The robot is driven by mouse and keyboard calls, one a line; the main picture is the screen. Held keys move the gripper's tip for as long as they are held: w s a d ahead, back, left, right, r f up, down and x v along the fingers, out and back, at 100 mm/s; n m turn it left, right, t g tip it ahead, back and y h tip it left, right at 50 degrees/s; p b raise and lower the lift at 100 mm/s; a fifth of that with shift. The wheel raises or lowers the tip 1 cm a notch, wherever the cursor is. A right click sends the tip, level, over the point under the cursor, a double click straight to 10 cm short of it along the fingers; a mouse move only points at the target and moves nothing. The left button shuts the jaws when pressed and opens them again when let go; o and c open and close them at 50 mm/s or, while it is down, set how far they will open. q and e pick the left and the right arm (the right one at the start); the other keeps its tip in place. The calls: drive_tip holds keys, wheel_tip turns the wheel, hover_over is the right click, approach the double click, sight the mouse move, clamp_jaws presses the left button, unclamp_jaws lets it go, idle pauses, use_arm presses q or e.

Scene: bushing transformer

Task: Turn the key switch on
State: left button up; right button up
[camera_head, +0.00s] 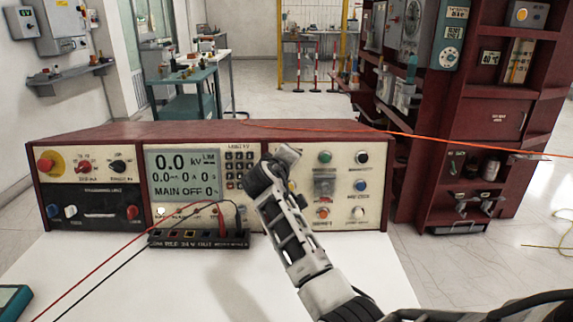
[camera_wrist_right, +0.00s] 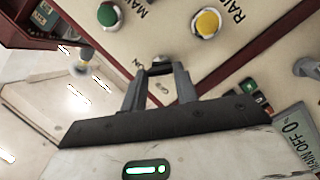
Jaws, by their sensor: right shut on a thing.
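The key switch (camera_wrist_right: 160,66) sits on the cream control panel between my right gripper's fingertips. Only a small dark part of it shows in the wrist view, near a partly hidden "ON" label. My right gripper (camera_wrist_right: 159,75) is shut on the key switch. In the head view, my right arm reaches up from the lower right, and its gripper (camera_head: 287,154) is at the panel right of the keypad, hiding the key switch there. The display (camera_head: 184,174) reads 0.0 kV and MAIN OFF. My left gripper is not in view.
A green button (camera_wrist_right: 108,14) and a yellow button (camera_wrist_right: 206,23) are near the fingers. A black terminal block (camera_head: 198,239) with red and black leads stands before the console (camera_head: 90,222). The white tabletop (camera_head: 200,285) is mostly clear. A dark red shelf (camera_head: 485,125) stands right.

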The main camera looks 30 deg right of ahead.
drive_tip(key=shift+m+y, duration=0.3)
drive_tip(key=shift+m, duration=0.7)
drive_tip(key=o, duration=1)
drive_tip(key=shift+c, duration=0.2)
drive_tip(key=shift+r, duration=0.1)
drive_tip(key=v, duration=1.6)
drive_tip(key=shift+r, duration=0.15)
drive_tip(key=shift+w, duration=0.15)
